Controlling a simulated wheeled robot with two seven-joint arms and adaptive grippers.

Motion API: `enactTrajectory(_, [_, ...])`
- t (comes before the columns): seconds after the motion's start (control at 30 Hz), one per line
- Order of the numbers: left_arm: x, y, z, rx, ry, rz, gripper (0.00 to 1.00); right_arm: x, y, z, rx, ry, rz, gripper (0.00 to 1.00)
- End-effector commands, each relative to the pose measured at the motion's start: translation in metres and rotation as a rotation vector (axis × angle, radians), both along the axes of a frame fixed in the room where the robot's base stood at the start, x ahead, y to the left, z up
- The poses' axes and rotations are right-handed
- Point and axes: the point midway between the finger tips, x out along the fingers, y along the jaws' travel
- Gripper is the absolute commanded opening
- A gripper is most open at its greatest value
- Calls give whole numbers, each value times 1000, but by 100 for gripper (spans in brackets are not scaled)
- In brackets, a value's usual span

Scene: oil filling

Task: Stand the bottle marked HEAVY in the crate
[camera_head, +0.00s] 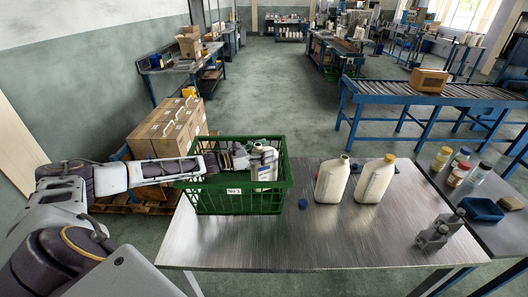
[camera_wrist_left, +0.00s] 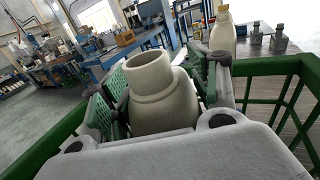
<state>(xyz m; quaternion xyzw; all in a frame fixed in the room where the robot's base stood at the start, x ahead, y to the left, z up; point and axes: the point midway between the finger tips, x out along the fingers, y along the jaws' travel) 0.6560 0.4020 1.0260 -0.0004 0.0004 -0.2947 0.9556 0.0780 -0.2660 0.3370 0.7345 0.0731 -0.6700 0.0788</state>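My left gripper (camera_head: 246,156) reaches over the crate from the left and is shut on this bottle. In the left wrist view the bottle's open neck and shoulder (camera_wrist_left: 160,98) sit between the fingers (camera_wrist_left: 168,88). My right gripper is not in view.
An uncapped cream bottle (camera_head: 332,182) and an orange-capped cream bottle (camera_head: 374,183) stand right of the crate. The front table surface is bare.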

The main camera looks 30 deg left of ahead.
Motion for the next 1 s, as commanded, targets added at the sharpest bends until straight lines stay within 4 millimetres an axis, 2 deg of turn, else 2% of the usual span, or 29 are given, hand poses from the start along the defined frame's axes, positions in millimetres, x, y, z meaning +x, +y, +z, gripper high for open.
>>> enactTrajectory(0.07, [0,0,0,0,0,0,76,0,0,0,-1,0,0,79])
enactTrajectory(0.53, [0,0,2,0,-1,0,76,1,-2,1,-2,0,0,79])
enactTrajectory(1.0, [-3,2,12,1,0,1,76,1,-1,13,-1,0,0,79])
